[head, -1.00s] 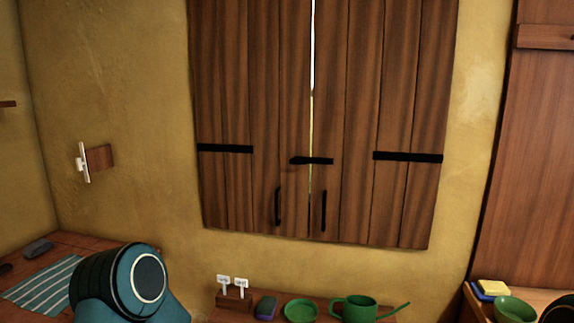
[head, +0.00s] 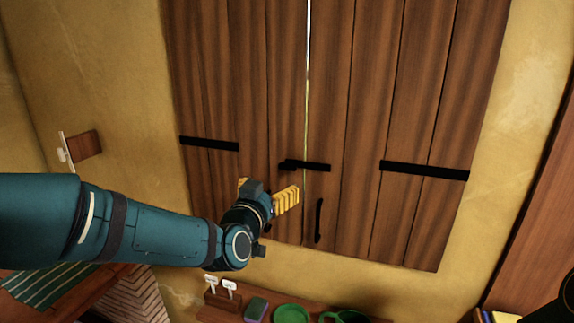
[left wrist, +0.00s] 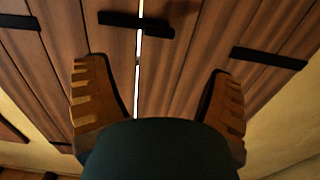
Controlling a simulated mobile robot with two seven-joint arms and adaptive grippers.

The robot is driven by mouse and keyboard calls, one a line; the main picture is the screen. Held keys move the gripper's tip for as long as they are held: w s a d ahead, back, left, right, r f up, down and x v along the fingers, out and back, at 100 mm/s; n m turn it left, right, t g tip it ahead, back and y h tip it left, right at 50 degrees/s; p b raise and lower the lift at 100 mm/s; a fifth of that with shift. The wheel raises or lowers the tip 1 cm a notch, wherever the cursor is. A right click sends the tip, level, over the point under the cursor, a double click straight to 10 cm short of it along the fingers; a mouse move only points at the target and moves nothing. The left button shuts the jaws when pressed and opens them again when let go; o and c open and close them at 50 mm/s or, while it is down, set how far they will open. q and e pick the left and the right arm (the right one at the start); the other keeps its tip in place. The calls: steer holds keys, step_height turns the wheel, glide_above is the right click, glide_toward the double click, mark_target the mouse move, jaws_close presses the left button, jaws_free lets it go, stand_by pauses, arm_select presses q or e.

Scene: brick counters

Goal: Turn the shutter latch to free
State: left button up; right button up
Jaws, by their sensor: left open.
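The shutter latch (head: 305,165) is a short black bar lying level across the gap between the two brown wooden shutters (head: 378,100). It also shows near the top of the left wrist view (left wrist: 136,24), beyond the fingers. My left gripper (head: 268,192) is in front of the shutters, just below and left of the latch, apart from it. Its yellow fingers are spread wide with nothing between them. The gripper hides the left shutter's handle. The right shutter's black handle (head: 319,220) shows. My right gripper is not in view.
Black hinge straps (head: 425,170) lie on the shutters' outer sides. A white lever on a wooden block (head: 82,145) is on the left wall.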

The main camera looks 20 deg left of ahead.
mark_target(286, 168)
arm_select(q)
steer(key=w, duration=0.8)
steer(key=w+p, duration=0.1)
steer(key=w, duration=0.3)
steer(key=shift+d+f, duration=0.1)
steer(key=shift+d, duration=0.15)
steer(key=shift+c, duration=0.3)
steer(key=c, duration=1.3)
